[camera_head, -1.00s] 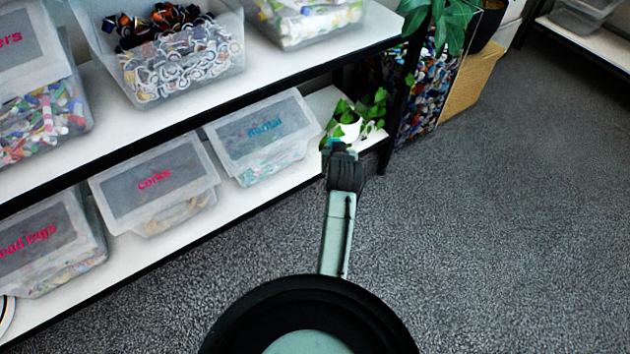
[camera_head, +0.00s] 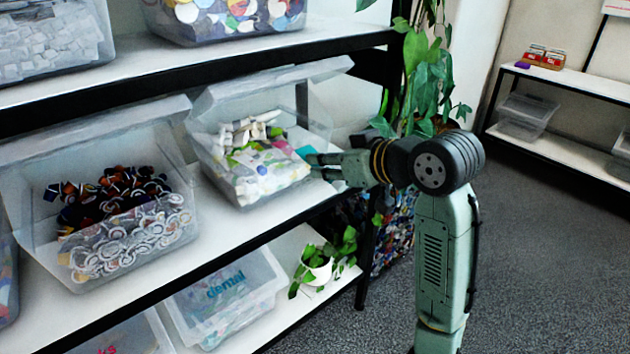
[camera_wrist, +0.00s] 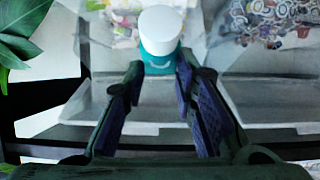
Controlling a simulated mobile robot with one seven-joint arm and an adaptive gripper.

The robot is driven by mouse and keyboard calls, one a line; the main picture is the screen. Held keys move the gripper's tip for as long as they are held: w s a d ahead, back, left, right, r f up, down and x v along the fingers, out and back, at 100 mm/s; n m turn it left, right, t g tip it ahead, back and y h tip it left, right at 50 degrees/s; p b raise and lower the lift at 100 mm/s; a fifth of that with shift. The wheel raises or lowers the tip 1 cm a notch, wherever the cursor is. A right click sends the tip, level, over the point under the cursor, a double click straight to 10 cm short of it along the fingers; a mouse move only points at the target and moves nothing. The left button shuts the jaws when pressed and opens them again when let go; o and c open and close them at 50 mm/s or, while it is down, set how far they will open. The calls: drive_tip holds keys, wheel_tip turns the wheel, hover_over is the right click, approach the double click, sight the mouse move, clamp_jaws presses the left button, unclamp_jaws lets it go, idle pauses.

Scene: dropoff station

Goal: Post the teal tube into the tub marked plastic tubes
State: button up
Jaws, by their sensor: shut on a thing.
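My gripper (camera_head: 322,166) is at the right front of an open clear tub (camera_head: 228,188) on the middle shelf. This tub holds white, green and teal tube-like pieces; no label on it is readable. In the wrist view my gripper (camera_wrist: 160,75) is shut on the teal tube (camera_wrist: 162,60), which has a white cap pointing away from me. In the head view only a small teal patch (camera_head: 304,152) shows at the fingertips. I cannot tell whether the tube is over the tub's rim or just in front of it.
A tub of dark and white ring-like caps (camera_head: 125,232) stands to the left. The upper shelf (camera_head: 330,42) runs above the tubs. A hanging plant (camera_head: 425,75) is close behind my arm. A tub marked dental (camera_head: 225,300) and a potted plant (camera_head: 318,270) are below.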

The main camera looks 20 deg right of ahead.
drive_tip(key=shift+s+a+r, duration=0.1)
drive_tip(key=shift+a+r, duration=0.15)
drive_tip(key=shift+r, duration=0.25)
drive_tip(key=shift+w+a, duration=0.1)
drive_tip(key=shift+w, duration=0.2)
drive_tip(key=w+a+f+p, duration=0.1)
drive_tip(key=w+a, duration=0.3)
drive_tip(key=w, duration=0.8)
drive_tip(key=w+a+f+p, duration=0.1)
drive_tip(key=w+a, duration=0.3)
drive_tip(key=w, duration=0.8)
drive_tip(key=shift+a+p, duration=0.4)
drive_tip(key=shift+p, duration=0.25)
drive_tip(key=o, duration=1)
drive_tip(key=shift+s, duration=0.15)
drive_tip(key=v, duration=1.2)
drive_tip(key=shift+d, duration=0.1)
